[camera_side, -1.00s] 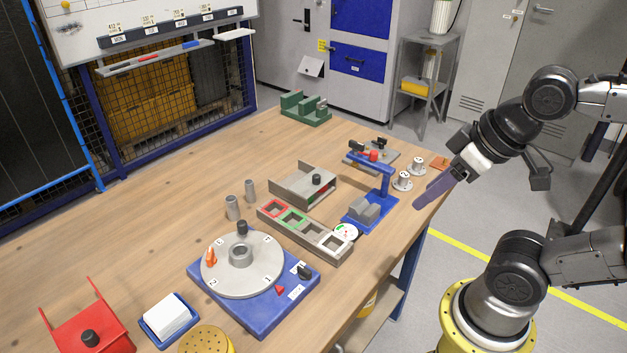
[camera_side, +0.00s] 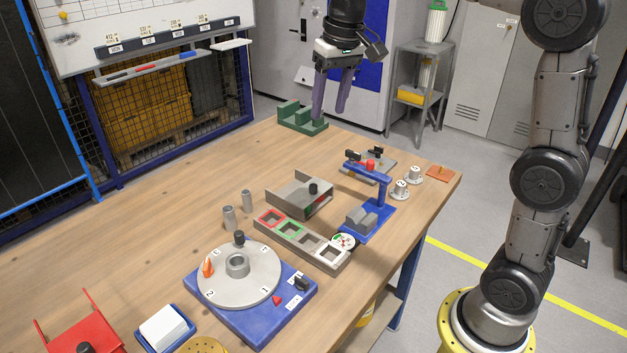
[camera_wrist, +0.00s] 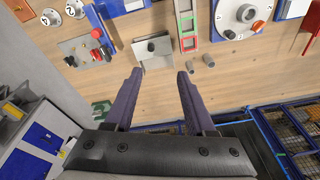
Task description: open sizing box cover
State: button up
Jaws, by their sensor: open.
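The box that looks like the sizing box is a low grey metal box (camera_side: 288,192) with a black knob (camera_side: 313,188) at the middle of the bench. Its grey top plate appears in place, and its right end is open. It also shows in the wrist view (camera_wrist: 160,57), ahead of my fingertips. My gripper (camera_side: 329,113) has its two purple fingers apart and empty, pointing down. It is above the far part of the bench, well away from the box and near the green block in the side view. The open fingers (camera_wrist: 160,75) show in the wrist view too.
A strip of framed windows (camera_side: 318,253) lies right in front of the box. A blue stand (camera_side: 379,208) rises to its right, and two grey cylinders (camera_side: 229,218) stand to its left. A blue-based rotary dial (camera_side: 250,318) is nearer.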

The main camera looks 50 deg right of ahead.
jog(key=w+d+f+g, duration=0.1)
jog(key=w+d+f, duration=0.1)
jog(key=w+f, duration=0.3)
jog(key=g, duration=0.1)
send_near(313, 185)
jog(key=shift+m, duration=0.4)
notch_tip(313, 185, down, 8)
jog(key=shift+d+f, duration=0.15)
jog(key=shift+f, duration=0.1)
jog(key=shift+w, duration=0.1)
jog(key=shift+c, duration=0.2)
grip_shut()
dwell(0.6)
